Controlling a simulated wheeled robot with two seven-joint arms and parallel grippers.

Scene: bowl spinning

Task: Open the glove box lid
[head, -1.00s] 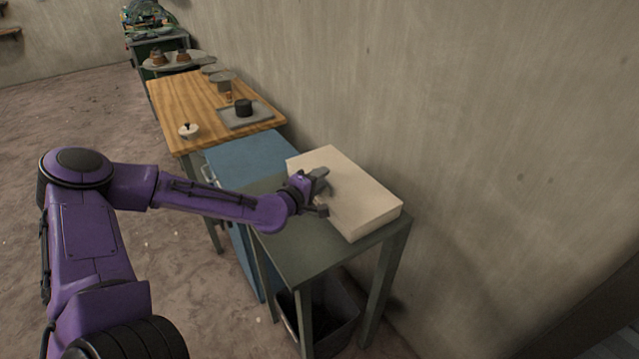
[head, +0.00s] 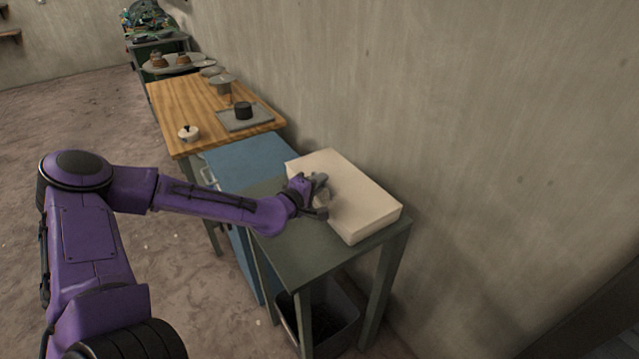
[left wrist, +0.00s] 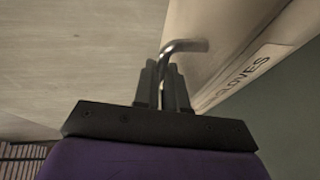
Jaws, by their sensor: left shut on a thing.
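The glove box (head: 358,203) is a cream, flat box on the dark green table (head: 291,250). Its lid looks closed in the head view. In the left wrist view, the box front (left wrist: 222,40) carries the word "GLOVES". My left gripper (head: 320,196) is at the near left side of the box. My right gripper is not in view.
A blue cabinet (head: 250,158) stands beside the green table. Beyond it is a wooden table (head: 192,97) with a white lidded pot (head: 188,133) and a dark pot on a tray. A grey bin (head: 335,318) sits below. The wall is close behind the box.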

